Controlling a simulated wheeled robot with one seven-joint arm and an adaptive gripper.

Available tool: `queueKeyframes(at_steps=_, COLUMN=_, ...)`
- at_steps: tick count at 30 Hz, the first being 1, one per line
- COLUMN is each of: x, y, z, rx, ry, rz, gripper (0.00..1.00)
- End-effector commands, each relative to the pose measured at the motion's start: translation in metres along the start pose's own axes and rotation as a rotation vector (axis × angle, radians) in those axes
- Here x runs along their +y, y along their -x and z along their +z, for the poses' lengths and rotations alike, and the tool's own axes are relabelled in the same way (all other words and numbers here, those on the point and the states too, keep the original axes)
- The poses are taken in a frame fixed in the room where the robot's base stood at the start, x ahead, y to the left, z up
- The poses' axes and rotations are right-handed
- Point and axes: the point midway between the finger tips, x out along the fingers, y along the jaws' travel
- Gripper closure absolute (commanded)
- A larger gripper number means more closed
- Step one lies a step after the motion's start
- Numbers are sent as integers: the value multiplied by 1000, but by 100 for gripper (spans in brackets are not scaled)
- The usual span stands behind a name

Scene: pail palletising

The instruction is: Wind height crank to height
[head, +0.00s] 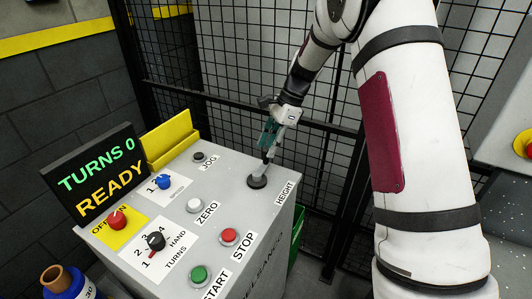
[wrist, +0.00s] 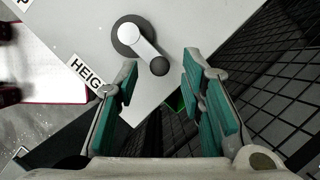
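The height crank (head: 257,181) is a dark round hub with a light grey arm on the grey console top, beside the HEIGHT label (head: 285,193). In the wrist view the crank arm (wrist: 142,42) runs from the hub to a dark round knob (wrist: 160,66). My gripper (head: 267,153) points down over the crank. In the wrist view my gripper (wrist: 160,71) has its teal-padded fingers apart, with the knob seen in the gap and space on both sides. I cannot tell whether the fingertips reach down to the knob's level.
The display (head: 98,176) reads TURNS 0 READY. The console top also holds a green START button (head: 199,274), a red STOP button (head: 229,236), a white ZERO button (head: 194,205) and a black turns selector (head: 155,241). A black mesh fence (head: 225,60) stands close behind.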

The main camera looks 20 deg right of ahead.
Motion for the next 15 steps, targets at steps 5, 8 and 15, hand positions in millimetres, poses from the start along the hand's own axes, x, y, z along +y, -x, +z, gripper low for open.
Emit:
queueKeyframes(at_steps=5, x=1, y=-24, z=0, rx=-1, ry=1, rz=2, gripper=64)
queueKeyframes(at_steps=8, x=0, y=-30, z=0, rx=0, ry=1, rz=0, gripper=64)
queueKeyframes(at_steps=15, x=0, y=-34, z=0, rx=0, ry=1, rz=0, gripper=64)
